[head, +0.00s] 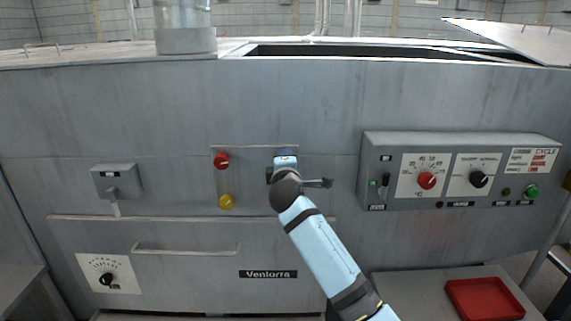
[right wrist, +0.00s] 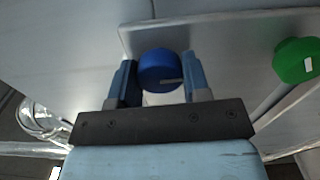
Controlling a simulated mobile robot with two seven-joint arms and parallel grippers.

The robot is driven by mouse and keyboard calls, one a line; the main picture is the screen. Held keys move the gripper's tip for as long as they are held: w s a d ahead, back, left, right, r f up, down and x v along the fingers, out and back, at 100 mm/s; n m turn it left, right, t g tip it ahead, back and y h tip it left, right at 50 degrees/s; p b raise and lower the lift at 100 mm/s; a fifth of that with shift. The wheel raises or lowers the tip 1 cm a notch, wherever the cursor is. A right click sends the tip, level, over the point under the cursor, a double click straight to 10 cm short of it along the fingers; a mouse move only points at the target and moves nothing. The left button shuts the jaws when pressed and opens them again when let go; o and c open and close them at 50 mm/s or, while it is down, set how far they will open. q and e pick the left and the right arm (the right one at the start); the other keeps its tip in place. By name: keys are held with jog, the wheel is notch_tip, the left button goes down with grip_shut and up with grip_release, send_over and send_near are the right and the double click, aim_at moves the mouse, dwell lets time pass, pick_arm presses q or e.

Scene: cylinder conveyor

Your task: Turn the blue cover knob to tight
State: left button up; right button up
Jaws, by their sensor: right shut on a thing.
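The round blue cover knob (right wrist: 160,72) sits on a metal plate on the machine's front. My right gripper (right wrist: 160,66) has one finger on each side of it and is shut on it. A pale pointer mark shows near the knob's lower right edge in the right wrist view. In the head view the right gripper (head: 285,163) is at the plate's upper right, and hides most of the knob. I cannot read any tight label. My left gripper is not in view.
A green knob (right wrist: 297,61) is on the right in the right wrist view. A red knob (head: 221,161) and a yellow knob (head: 227,202) are left of my arm. A control box (head: 377,147) juts out to the right. A red tray (head: 484,299) lies lower right.

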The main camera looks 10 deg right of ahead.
jog(key=o, duration=0.9)
jog(key=b+v, duration=0.1)
jog(key=v, duration=1.2)
jog(key=shift+s+b, duration=0.35)
jog(key=shift+s, duration=0.05)
